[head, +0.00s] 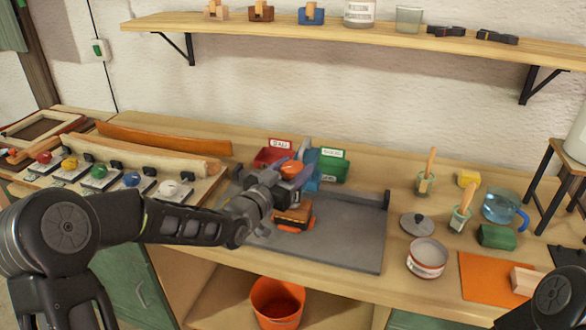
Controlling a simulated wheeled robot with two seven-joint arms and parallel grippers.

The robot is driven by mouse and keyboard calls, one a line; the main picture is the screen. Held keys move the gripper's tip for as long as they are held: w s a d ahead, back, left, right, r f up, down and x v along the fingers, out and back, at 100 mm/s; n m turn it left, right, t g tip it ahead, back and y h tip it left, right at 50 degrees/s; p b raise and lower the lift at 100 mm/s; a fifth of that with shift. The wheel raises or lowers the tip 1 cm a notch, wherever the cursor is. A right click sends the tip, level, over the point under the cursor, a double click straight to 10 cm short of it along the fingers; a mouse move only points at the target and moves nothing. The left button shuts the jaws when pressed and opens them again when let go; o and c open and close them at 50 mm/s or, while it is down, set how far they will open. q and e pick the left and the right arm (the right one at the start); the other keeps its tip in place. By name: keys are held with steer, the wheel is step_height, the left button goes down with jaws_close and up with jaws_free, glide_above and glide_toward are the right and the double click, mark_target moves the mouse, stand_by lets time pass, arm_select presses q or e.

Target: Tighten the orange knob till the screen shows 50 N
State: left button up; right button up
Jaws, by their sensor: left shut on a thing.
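The orange knob (291,168) is on a dark device at the back of a grey board (350,232) on the workbench. My left gripper (288,178) reaches in from the left and is shut on the orange knob; its fingers and wrist hide much of the device. A brown and orange piece (293,216) is just in front of and below the gripper. No screen reading can be made out. My right gripper is out of view; only part of my right arm shows at the bottom right.
A red bin (268,157) and a green bin (333,168) with labels stand behind the device. A row of coloured knobs and curved wooden laths (150,140) lies left. Jars, a lidless tin (427,258) and a blue jug (500,207) stand right. The grey board's right part is clear.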

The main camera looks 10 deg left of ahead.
mark_target(286, 174)
arm_select(q)
steer(key=shift+m+g+h+b, duration=0.4)
steer(key=shift+m+h, duration=0.3)
steer(key=shift+h, duration=0.2)
steer(key=o, duration=1.4)
steer(key=shift+c, duration=0.2)
steer(key=shift+b+v, duration=0.6)
steer(key=shift+v, duration=3.3)
